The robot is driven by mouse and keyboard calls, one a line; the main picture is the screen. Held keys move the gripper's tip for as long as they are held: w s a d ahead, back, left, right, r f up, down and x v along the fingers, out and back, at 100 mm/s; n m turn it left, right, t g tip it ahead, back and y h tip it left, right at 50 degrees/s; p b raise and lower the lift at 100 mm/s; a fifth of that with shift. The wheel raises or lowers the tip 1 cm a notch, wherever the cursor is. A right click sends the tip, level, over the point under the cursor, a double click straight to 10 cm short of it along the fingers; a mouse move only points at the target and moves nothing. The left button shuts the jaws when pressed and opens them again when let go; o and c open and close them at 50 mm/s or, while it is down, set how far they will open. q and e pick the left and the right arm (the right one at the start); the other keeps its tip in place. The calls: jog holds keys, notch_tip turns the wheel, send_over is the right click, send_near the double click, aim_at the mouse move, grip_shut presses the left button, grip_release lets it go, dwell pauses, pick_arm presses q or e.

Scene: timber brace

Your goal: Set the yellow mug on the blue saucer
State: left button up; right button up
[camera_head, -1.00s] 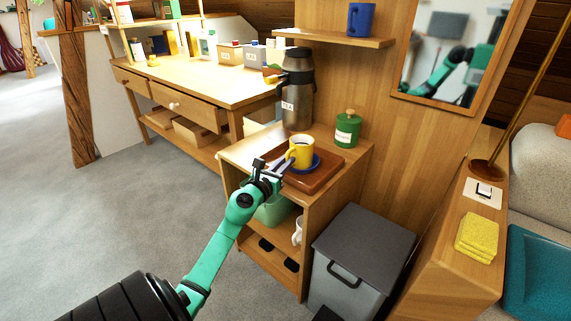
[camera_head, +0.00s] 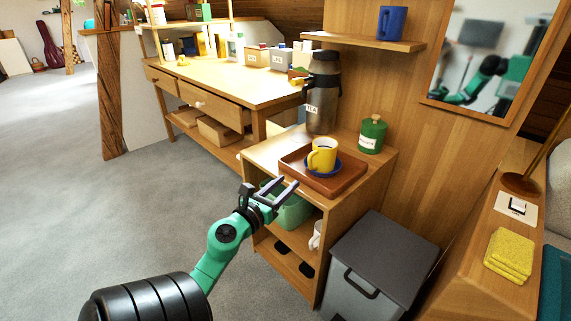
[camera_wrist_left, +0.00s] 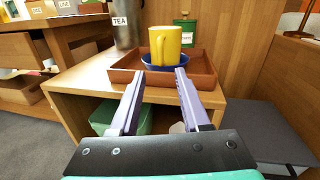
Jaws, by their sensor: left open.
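The yellow mug (camera_head: 322,155) stands upright on the blue saucer (camera_head: 338,168), which lies in a brown wooden tray (camera_head: 325,187) on a small cabinet. My left gripper (camera_head: 284,190) is open and empty, in front of the cabinet and apart from the mug. Its two fingers show in the wrist view (camera_wrist_left: 160,80), with the tray and mug beyond them. My right gripper is not in view.
A steel tea flask (camera_head: 322,95) stands behind the tray, and a green canister (camera_head: 372,134) stands to its right. A grey bin (camera_head: 385,255) is right of the cabinet. A blue mug (camera_head: 391,22) is on the wall shelf. Open floor lies left.

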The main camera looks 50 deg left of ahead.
pick_arm(q)
jog(key=s+d+f+n+g, duration=0.25)
jog(key=f+n, duration=0.35)
jog(key=n, duration=0.3)
jog(key=s+d+f+n+g+y, duration=0.1)
jog(key=s+d+f+n+g, duration=0.1)
jog(key=f+n+g, duration=0.5)
jog(key=s+d+f+n+g, duration=0.15)
jog(key=f+n, duration=0.35)
jog(key=n, duration=0.6)
jog(key=s+d+f+n+g+h, duration=0.1)
jog(key=s+d+f+g+h, duration=0.1)
jog(key=d, duration=0.5)
jog(key=s+d+f+n+g+h, duration=0.2)
jog(key=s+d+f+h, duration=0.1)
jog(key=s+d+f, duration=0.2)
jog(key=s+d, duration=0.2)
jog(key=d, duration=0.1)
jog(key=shift+d+n+g+h, duration=0.15)
jog(key=shift+n+g+h, duration=0.15)
jog(key=shift+g+h, duration=0.1)
jog(key=shift+f, duration=0.1)
